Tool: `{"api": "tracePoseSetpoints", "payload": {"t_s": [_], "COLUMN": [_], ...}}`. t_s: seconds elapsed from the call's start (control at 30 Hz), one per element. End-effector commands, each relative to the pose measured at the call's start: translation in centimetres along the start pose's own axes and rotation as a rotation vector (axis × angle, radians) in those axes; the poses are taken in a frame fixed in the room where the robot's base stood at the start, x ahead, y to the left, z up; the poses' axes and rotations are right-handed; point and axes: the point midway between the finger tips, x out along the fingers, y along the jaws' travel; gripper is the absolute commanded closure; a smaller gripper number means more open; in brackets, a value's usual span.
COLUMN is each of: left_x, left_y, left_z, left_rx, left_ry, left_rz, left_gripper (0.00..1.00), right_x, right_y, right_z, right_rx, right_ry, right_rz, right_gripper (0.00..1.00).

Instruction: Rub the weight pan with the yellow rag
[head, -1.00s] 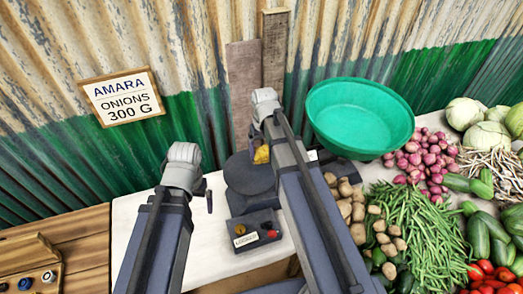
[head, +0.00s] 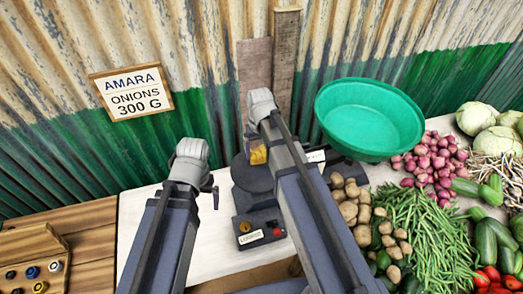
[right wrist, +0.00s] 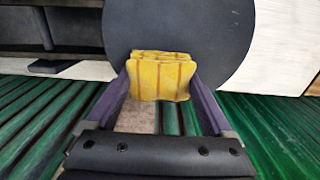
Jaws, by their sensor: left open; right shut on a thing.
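The weight pan (head: 243,178) is a dark, flat round plate on the balance, partly hidden by my right arm in the head view. It also fills the top of the right wrist view (right wrist: 180,25). My right gripper (head: 257,150) is shut on the yellow rag (head: 257,156), a folded cloth with darker stripes. In the right wrist view the rag (right wrist: 160,78) sits between the fingers and overlaps the pan's edge. I cannot tell whether it touches the pan. My left gripper (head: 213,192) is open and empty, left of the pan.
The balance's dark base (head: 258,228) carries a label and small knobs. A green basin (head: 370,115) stands right of the pan. Potatoes (head: 350,205), beans and other vegetables crowd the right. A wooden tray with weights (head: 32,262) is at lower left. White tabletop (head: 135,215) is clear on the left.

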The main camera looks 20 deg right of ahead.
Motion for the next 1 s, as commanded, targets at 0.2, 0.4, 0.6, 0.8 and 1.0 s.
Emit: {"api": "tracePoseSetpoints", "payload": {"t_s": [0.2, 0.4, 0.6, 0.8, 1.0], "left_x": [-1.1, -3.1, -5.0, -6.2, -6.0], "left_y": [-0.1, -0.3, -0.5, -0.6, -0.6], "left_z": [0.1, 0.2, 0.3, 0.4, 0.3], "left_rx": [0.000, 0.000, 0.000, 0.000, 0.000], "left_ry": [0.000, 0.000, 0.000, 0.000, 0.000], "left_rz": [0.000, 0.000, 0.000, 0.000, 0.000], "left_gripper": [0.00, 0.00, 0.00, 0.00, 0.00], "right_x": [-1.1, -3.1, -5.0, -6.2, -6.0], "right_y": [0.1, 0.1, 0.1, 0.1, 0.1], "right_z": [0.0, 0.0, 0.0, 0.0, 0.0], "right_rx": [0.000, 0.000, 0.000, 0.000, 0.000], "right_ry": [0.000, 0.000, 0.000, 0.000, 0.000], "right_rz": [0.001, 0.001, 0.001, 0.001, 0.001], "right_gripper": [0.58, 0.58, 0.58, 0.58, 0.58]}}
